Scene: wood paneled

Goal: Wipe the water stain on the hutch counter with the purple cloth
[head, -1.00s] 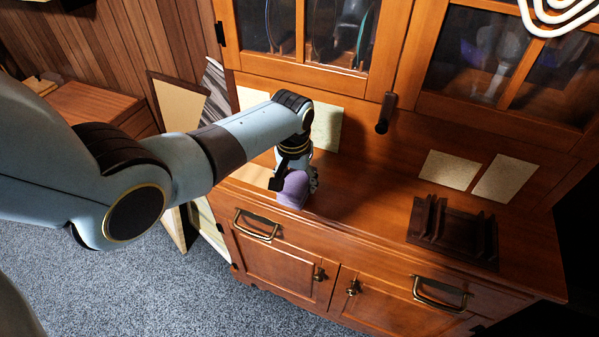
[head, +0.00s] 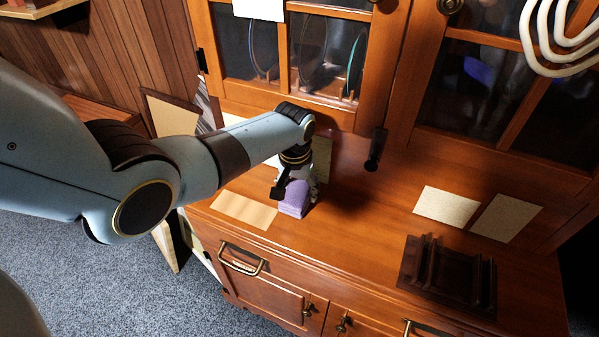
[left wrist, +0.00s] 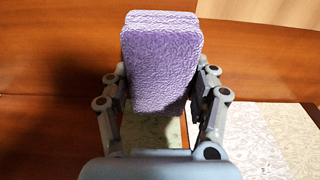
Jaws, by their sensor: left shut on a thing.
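The purple cloth (head: 295,199) is a thick, rough-textured block. My left gripper (head: 297,184) is shut on it, low over the left part of the hutch counter (head: 350,225). I cannot tell whether the cloth touches the wood. In the left wrist view the cloth (left wrist: 160,60) stands between the two fingers and hides much of what is behind it. I cannot make out a water stain; the cloth and arm may cover it. My right gripper is not in view.
A pale sheet or patch (head: 244,209) lies left of the cloth. A dark slotted rack (head: 448,275) stands on the right of the counter. Two pale sheets (head: 446,206) are behind it. Glass-door cabinets (head: 300,60) rise above. The middle of the counter is clear.

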